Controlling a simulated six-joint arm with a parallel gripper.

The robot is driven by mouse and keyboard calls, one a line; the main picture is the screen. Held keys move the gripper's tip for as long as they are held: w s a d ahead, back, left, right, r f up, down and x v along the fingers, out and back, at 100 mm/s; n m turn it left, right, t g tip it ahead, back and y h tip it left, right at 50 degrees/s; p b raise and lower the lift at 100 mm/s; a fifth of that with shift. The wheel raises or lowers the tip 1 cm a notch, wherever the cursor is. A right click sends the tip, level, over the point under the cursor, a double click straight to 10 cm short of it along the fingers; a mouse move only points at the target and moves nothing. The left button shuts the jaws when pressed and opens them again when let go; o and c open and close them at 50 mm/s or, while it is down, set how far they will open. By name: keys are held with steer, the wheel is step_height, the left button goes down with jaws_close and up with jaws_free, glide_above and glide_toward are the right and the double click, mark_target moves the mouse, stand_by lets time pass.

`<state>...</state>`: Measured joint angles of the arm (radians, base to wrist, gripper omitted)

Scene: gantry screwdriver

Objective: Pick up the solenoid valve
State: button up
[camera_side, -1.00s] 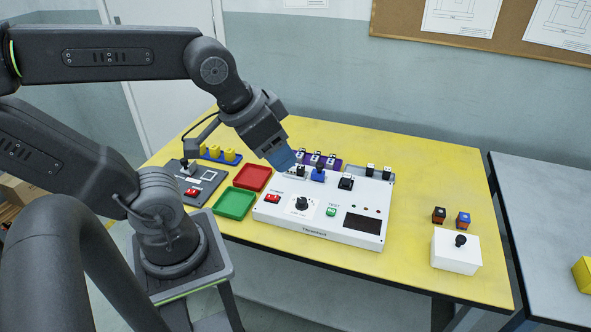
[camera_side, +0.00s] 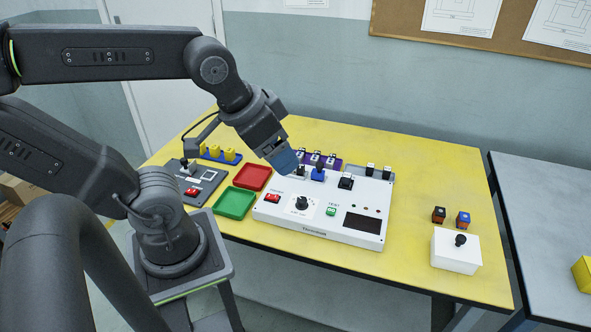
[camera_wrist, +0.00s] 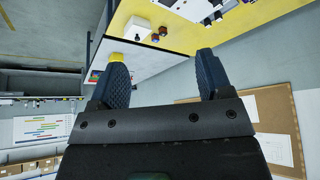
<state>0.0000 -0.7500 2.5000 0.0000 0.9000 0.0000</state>
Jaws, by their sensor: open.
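I cannot tell for sure which small part is the solenoid valve. Several small grey-and-black parts (camera_side: 316,158) stand upright in a purple rack behind the white test box. On the box (camera_side: 320,222) stand a blue part (camera_side: 318,175), a black part (camera_side: 346,182) and a small grey-and-black part partly hidden by my fingers. My gripper (camera_side: 287,167) is above the box's back left corner, tilted, with blue fingers. In the wrist view my gripper (camera_wrist: 160,68) is open, with nothing between its fingers.
A red tray (camera_side: 252,177) and a green tray (camera_side: 235,203) lie left of the box. A dark panel (camera_side: 204,180) and yellow parts (camera_side: 214,151) stand further left. A white box with a black knob (camera_side: 456,252) stands at right.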

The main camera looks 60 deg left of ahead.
steer(key=w+a+f+n+g+y, duration=0.1)
steer(key=w+a+f+n, duration=0.2)
steer(key=w+a+f, duration=0.35)
steer(key=w+a+f+n+g+y, duration=0.15)
steer(key=w+a+f+n, duration=0.25)
steer(key=w+a, duration=0.55)
steer(key=shift+w+a+f+n+y, duration=0.1)
steer(key=shift+w+a+f+n, duration=0.25)
steer(key=shift+a+f, duration=2.4)
steer(key=shift+w+a+f+n+y, duration=0.25)
steer(key=shift+a+f, duration=1.55)
steer(key=shift+f, duration=1.9)
steer(key=shift+w+a+f+n, duration=0.4)
steer(key=shift+a+f, duration=1.85)
steer(key=shift+f, duration=1)
steer(key=shift+c, duration=0.2)
steer(key=c, duration=0.7)
